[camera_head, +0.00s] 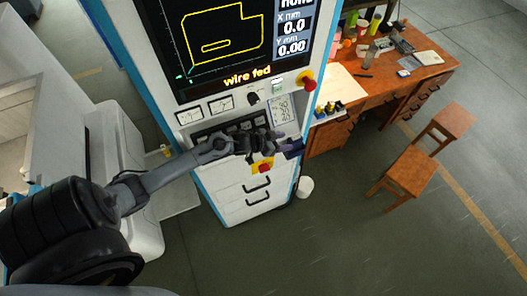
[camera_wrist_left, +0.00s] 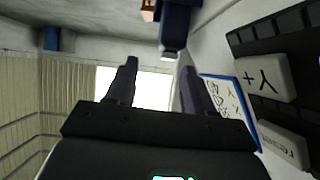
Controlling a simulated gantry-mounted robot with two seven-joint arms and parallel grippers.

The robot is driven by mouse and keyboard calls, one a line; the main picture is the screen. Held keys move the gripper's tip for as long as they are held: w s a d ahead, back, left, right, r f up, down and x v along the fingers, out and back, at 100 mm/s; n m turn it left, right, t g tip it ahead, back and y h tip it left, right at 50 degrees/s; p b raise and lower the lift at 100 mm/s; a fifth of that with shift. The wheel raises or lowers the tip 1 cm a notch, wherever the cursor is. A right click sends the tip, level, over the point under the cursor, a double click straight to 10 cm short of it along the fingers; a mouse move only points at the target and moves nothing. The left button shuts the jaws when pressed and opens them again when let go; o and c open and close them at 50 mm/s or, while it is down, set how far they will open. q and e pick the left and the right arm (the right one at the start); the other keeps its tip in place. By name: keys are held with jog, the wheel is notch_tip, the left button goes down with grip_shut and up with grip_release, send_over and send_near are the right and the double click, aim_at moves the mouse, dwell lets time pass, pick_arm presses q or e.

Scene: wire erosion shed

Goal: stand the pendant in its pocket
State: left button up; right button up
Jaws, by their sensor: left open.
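My left gripper (camera_head: 275,144) is in front of the machine cabinet's control shelf. In the left wrist view its two dark fingers (camera_wrist_left: 160,92) stand apart with nothing between them. A dark blue block-like thing (camera_head: 293,148) is just right of the fingertips at the cabinet's right edge. A dark blue piece with a pale end (camera_wrist_left: 178,28) shows beyond the fingers in the left wrist view. I cannot tell whether this is the pendant or its pocket, and no other pendant can be made out. My right gripper is not in view.
The cabinet (camera_head: 230,207) has a screen, a key panel (camera_head: 205,130) and a red stop button (camera_head: 308,84). Labelled keys (camera_wrist_left: 265,80) are close on the right in the left wrist view. A cluttered wooden bench (camera_head: 385,85) and stools (camera_head: 405,168) stand right. A white bin (camera_head: 305,187) is on the floor.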

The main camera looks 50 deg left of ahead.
pick_arm(q)
jog(key=s+d+g+y, duration=0.2)
jog(key=s+d+g, duration=0.1)
jog(key=s+d, duration=0.85)
jog(key=s+d+r+g, duration=0.2)
jog(key=s+r, duration=0.1)
jog(key=s, duration=0.4)
jog(key=s+d+r+g, duration=0.3)
jog(key=s, duration=0.5)
jog(key=shift+r+n, duration=0.35)
jog(key=shift+n, duration=0.05)
jog(key=shift+r, duration=0.1)
